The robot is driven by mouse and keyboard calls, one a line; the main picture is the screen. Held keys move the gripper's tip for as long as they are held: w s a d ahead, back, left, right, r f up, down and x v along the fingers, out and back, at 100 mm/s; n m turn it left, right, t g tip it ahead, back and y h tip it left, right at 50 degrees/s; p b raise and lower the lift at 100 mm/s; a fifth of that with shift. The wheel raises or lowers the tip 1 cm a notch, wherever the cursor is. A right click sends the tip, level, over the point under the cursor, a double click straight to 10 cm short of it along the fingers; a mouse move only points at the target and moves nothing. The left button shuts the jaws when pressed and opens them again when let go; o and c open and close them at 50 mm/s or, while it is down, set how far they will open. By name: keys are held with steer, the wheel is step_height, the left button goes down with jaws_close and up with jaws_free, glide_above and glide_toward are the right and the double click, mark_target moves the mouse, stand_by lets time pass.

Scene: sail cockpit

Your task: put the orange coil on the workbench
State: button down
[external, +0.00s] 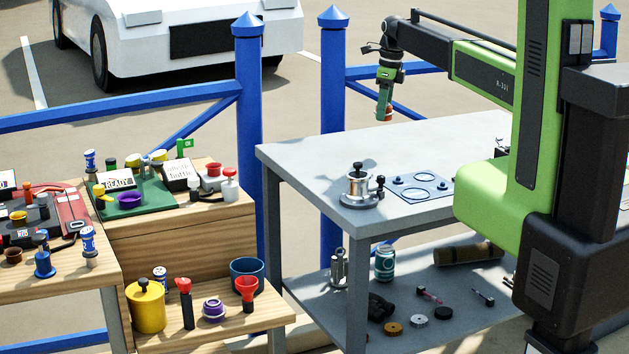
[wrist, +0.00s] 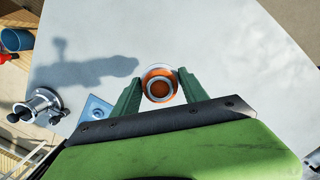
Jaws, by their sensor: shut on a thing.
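The orange coil (wrist: 159,84) is between the two green fingers of my gripper (wrist: 158,92) in the wrist view. It looks round, with a white ring and a dark orange centre. My gripper is shut on it. In the external view the orange coil (external: 384,114) hangs at the lower tip of my gripper (external: 384,108), over the far left part of the workbench. The workbench (external: 310,150) has a pale grey top, which also fills most of the wrist view (wrist: 210,40). The coil appears above the top, apart from it; the exact height is hard to tell.
A metal pot-like device (external: 358,190) and a blue-grey plate with rings (external: 420,187) stand on the near part of the workbench. The far left part of the top is bare. A blue post (external: 333,80) and rails stand behind. Wooden stands (external: 190,230) with small items are at left.

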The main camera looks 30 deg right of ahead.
steer(key=d+m, duration=0.2)
steer(key=d, duration=0.3)
steer(key=b, duration=0.7)
glide_above(355, 148)
steer(key=f, duration=0.6)
steer(key=shift+s+f, duration=0.15)
steer(key=shift+s, duration=0.1)
step_height(355, 148, down, 4)
steer(key=b, duration=0.4)
steer(key=shift+f, duration=0.2)
steer(key=shift+r, duration=0.3)
steer(key=shift+f, duration=0.3)
steer(key=c, duration=0.6)
jaws_free()
steer(key=shift+r, duration=0.1)
steer(key=shift+r, duration=0.1)
